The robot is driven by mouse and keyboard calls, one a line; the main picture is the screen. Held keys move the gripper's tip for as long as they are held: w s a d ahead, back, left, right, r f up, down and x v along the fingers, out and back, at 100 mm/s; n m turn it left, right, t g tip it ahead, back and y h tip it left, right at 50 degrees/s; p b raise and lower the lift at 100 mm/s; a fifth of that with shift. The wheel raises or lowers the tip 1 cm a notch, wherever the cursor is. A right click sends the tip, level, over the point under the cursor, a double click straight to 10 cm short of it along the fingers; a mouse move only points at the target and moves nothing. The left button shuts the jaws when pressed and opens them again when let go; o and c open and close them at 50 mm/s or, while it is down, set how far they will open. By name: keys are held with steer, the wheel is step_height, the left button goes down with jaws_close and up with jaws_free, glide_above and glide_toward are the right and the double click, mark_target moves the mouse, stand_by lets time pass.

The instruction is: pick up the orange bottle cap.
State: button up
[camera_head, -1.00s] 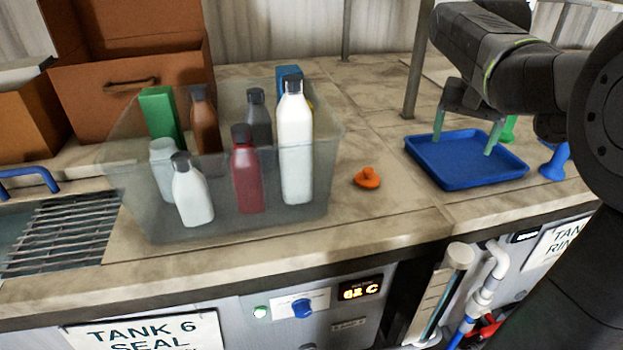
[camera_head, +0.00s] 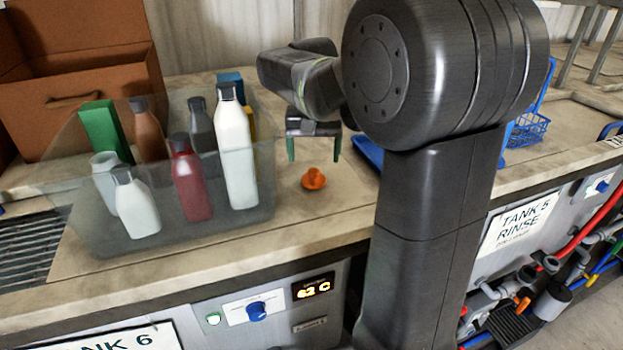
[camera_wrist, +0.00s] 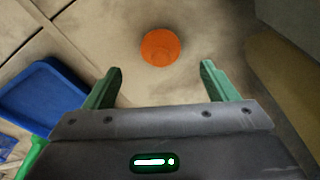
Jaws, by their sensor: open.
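The orange bottle cap (camera_head: 313,179) sits on the stone counter to the right of the clear bin in the head view. In the wrist view the cap (camera_wrist: 161,47) is a round orange shape, ahead of the fingertips and between their lines. My gripper (camera_head: 314,155) is open and empty, with its green fingers pointing down above and behind the cap. In the wrist view my gripper (camera_wrist: 160,68) has its two green fingers wide apart. The fingers do not appear to touch the cap.
A clear bin (camera_head: 95,240) with several bottles and boxes stands just left of the cap. A blue tray (camera_wrist: 45,97) lies on the other side, mostly hidden behind my arm in the head view. The counter's front edge (camera_head: 250,250) runs nearby. Bare counter surrounds the cap.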

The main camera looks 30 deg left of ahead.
mark_target(313, 170)
steer(key=shift+w+a+f+p, duration=0.15)
steer(key=shift+w+f+p, duration=0.05)
steer(key=shift+f, duration=0.85)
steer(key=shift+w+a+f+p, duration=0.1)
steer(key=shift+w+f+p, duration=0.1)
steer(key=shift+f, duration=0.9)
steer(key=shift+w+a+f+p, duration=0.15)
steer(key=shift+w+f, duration=0.05)
steer(key=shift+f, duration=0.85)
steer(key=c, duration=1.1)
